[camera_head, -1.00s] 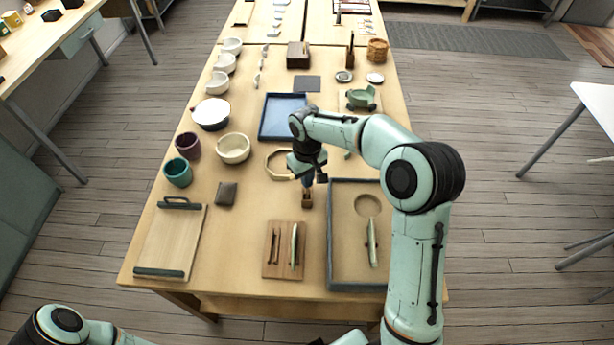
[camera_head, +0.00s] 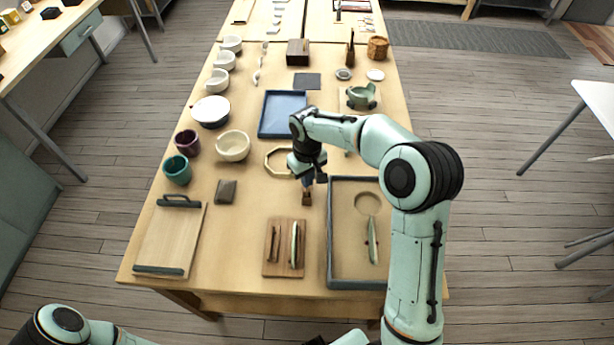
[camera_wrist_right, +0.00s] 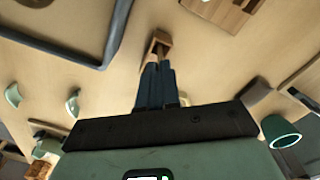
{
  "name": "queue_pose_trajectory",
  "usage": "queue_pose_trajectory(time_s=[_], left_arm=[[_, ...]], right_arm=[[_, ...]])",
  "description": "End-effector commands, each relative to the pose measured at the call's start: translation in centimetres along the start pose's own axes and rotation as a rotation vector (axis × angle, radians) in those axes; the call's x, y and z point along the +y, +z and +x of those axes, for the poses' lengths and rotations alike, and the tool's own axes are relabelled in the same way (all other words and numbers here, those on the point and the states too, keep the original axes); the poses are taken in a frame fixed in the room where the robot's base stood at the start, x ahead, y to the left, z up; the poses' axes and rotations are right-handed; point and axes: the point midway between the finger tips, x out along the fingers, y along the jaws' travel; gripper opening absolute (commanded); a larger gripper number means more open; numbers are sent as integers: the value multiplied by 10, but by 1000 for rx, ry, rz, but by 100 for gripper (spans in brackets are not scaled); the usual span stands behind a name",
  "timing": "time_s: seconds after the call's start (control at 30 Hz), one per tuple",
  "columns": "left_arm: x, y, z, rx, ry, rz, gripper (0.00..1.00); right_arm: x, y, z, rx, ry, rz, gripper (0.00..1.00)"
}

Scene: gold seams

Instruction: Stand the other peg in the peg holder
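My right gripper (camera_head: 307,184) points down at a small brown wooden block (camera_head: 306,199), which looks like the peg holder. In the right wrist view the dark blue fingers (camera_wrist_right: 157,68) lie close together, their tips at the near side of the block (camera_wrist_right: 160,43). I cannot make out a peg between them, nor whether the fingers touch the block. No loose peg is clearly recognisable on the table. My left gripper is out of view; only part of the left arm shows at the lower left.
A blue-grey rimmed tray (camera_head: 330,240) lies just right of the block. A wooden board with slim tools (camera_head: 284,270) is nearer. An octagonal ring (camera_head: 270,172) and a cream bowl (camera_head: 233,146) are behind left. A small dark square item (camera_head: 226,191) lies left, with bare table between.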

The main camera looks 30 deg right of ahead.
Motion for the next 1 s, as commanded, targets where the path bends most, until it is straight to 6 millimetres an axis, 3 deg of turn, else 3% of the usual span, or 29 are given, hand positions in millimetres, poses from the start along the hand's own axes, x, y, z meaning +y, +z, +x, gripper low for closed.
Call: queue_pose_trajectory(time_s=[0.53, 1.0], left_arm=[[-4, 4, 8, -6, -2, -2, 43], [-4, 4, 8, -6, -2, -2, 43]], right_arm=[[0, 0, 14, 0, 0, -1, 0], [0, 0, 14, 0, 0, 0, 0]])
